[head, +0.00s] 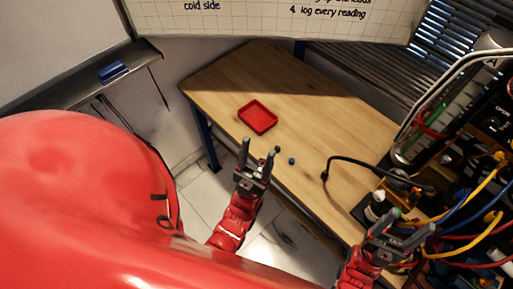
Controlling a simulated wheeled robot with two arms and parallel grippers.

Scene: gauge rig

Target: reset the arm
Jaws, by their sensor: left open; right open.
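My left gripper (259,160) is open and empty. It shows in front of the near edge of the wooden table (225,85), below the red tray in the picture. My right gripper (412,222) is open at the lower right, close to the rig with coloured cables. I cannot tell whether its fingers touch anything there. A large red part of my own body fills the lower left.
A shallow red tray (258,117) and a small blue ball (292,161) are on the table. A black cable (350,161) curves toward the gauge rig (440,135) at the right. A whiteboard (250,18) stands behind. The table's back left is clear.

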